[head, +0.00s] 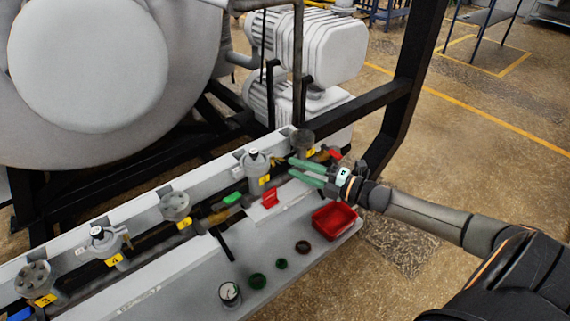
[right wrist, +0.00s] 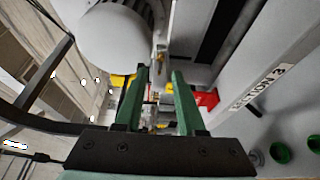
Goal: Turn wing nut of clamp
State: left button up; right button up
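My right gripper (head: 292,167) reaches in from the right over the far end of the valve row. Its two green fingers are spread apart with a gap between them, and they point left along the pipe line. In the right wrist view the open fingers (right wrist: 160,72) frame a small, cluttered metal fitting (right wrist: 155,97). A small brass-coloured part (head: 278,160) lies just beyond the fingertips in the head view. It may belong to the clamp, but the wing nut is too small to make out. I cannot tell whether the fingers touch anything. My left gripper is not in view.
Grey capped fittings (head: 175,206) with yellow number tags line the rail. A green handle (head: 232,198), a red handle (head: 269,197) and a red tray (head: 334,219) are close by. A gauge (head: 230,293) and small round parts (head: 257,281) lie on the grey bench. A black frame post (head: 405,95) stands behind.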

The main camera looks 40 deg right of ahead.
aim_at(280, 162)
jog(key=shift+x, duration=2.1)
grip_shut()
